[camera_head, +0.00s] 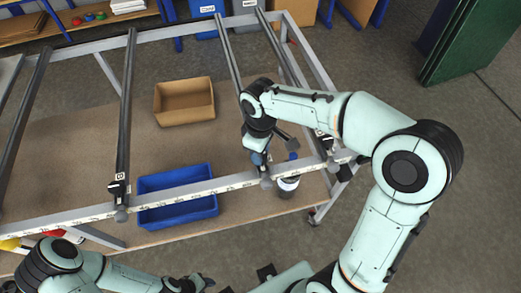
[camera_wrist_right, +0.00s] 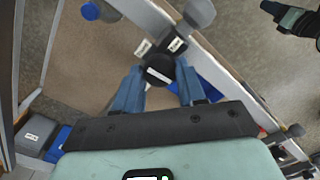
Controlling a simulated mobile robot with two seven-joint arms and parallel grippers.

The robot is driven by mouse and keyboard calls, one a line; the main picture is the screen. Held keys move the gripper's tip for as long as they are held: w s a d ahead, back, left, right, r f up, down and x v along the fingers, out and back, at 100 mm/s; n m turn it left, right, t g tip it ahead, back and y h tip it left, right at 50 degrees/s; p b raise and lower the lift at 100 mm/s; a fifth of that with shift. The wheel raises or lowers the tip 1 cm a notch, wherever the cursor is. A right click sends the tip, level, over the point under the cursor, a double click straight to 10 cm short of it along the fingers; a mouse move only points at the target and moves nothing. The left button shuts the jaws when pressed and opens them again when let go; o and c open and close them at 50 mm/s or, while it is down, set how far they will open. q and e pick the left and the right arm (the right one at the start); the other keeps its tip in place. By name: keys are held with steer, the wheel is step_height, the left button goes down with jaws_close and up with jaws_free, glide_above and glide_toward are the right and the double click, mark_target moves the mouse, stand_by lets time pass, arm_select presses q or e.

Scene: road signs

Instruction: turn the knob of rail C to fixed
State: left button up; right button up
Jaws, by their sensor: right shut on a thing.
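A black round knob (camera_wrist_right: 158,71) with a white mark sits at the near end of a rail (camera_head: 229,58) on the grey frame. Two small white labels lie beside it in the right wrist view; I cannot read their letters. My right gripper (camera_head: 257,158) reaches down over this rail's end, and its blue fingers (camera_wrist_right: 158,88) are shut on the knob from both sides. The gripper hides the knob in the head view. My left gripper (camera_head: 199,283) is low at the bottom edge, away from the rails; its fingers are too small to judge.
Another rail (camera_head: 126,105) with its own end fitting (camera_head: 119,185) runs to the left. A brown box (camera_head: 184,112) and a blue bin (camera_head: 205,208) are on the board below the rails.

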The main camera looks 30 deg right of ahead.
steer(key=shift+m, duration=0.6)
steer(key=o, duration=1.1)
steer(key=shift+c, duration=0.2)
steer(key=shift+r, duration=0.1)
arm_select(q)
steer(key=shift+w+r+p, duration=0.95)
steer(key=shift+r, duration=0.3)
arm_select(e)
step_height(320, 180, up, 13)
steer(key=shift+r, duration=0.15)
